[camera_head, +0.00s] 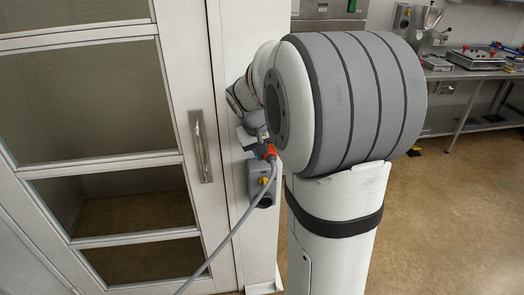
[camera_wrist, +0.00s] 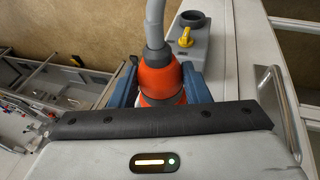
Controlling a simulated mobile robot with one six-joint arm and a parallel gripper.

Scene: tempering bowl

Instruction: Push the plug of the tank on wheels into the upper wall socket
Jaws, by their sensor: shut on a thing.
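The orange plug (camera_head: 270,152) is held in my gripper (camera_head: 262,148) close to the white wall post. In the wrist view the plug (camera_wrist: 158,76) sits between the blue fingers of my gripper (camera_wrist: 160,92), with its grey cable (camera_wrist: 154,22) leaving from its back. In the head view the cable (camera_head: 232,232) hangs down to the lower left. A grey wall socket box with a yellow knob (camera_head: 262,190) is just below the plug; the box (camera_wrist: 191,53) also shows in the wrist view. The upper socket is mostly hidden by my gripper, so I cannot tell whether the plug touches it. The tank is out of view.
A glazed white door with a metal handle (camera_head: 200,146) stands left of the post; the handle (camera_wrist: 275,105) is at the right in the wrist view. A steel bench (camera_head: 468,74) with equipment stands at the back right.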

